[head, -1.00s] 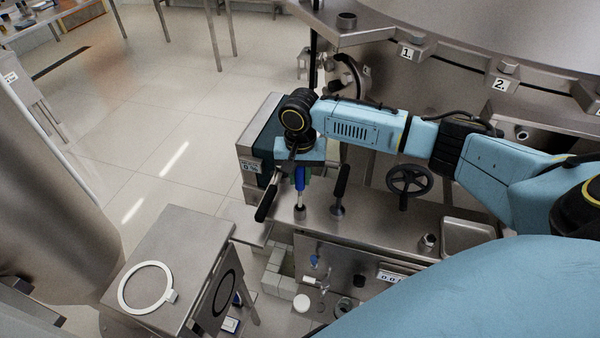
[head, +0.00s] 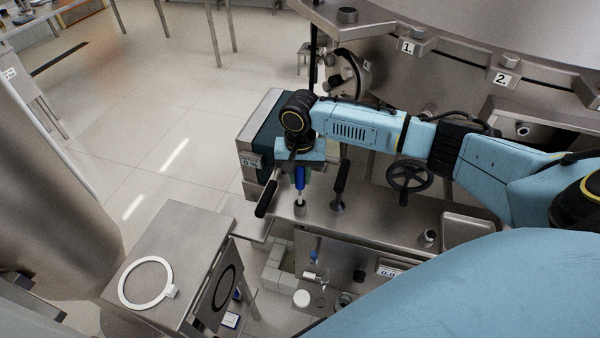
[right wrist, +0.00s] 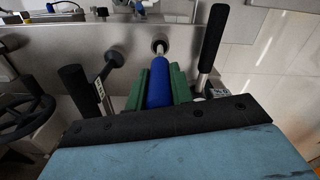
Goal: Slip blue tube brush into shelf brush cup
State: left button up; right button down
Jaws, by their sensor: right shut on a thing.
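The blue tube brush (head: 299,178) is upright in my right gripper (head: 300,171), whose green fingers are shut around its blue part. In the right wrist view the blue part (right wrist: 159,88) lies between the green fingers (right wrist: 160,95). A small metal cup (head: 299,209) stands on the steel shelf (head: 375,222) straight below the brush. It also shows past the brush's far end in the right wrist view (right wrist: 159,45). I cannot tell whether the brush's lower end is inside the cup or just above it. My left gripper is not in view.
Black-handled levers (head: 266,199) (head: 341,176) stand on either side of the brush. A black handwheel (head: 409,176), another small metal cup (head: 430,237) and a steel tray (head: 468,231) are to the right. A side table with a white ring (head: 146,283) is at lower left.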

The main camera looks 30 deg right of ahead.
jog(key=shift+f+b, duration=0.4)
jog(key=shift+f, duration=1.05)
jog(key=c, duration=1.1)
grip_release()
jog(key=shift+c, duration=0.2)
notch_tip(320, 180, up, 13)
jog(key=shift+b, duration=0.3)
jog(key=shift+r+p, duration=0.3)
jog(key=shift+r, duration=0.2)
jog(key=r+p, duration=0.1)
jog(key=p, duration=0.1)
jog(key=shift+r+p, duration=0.35)
jog(key=shift+r, duration=0.85)
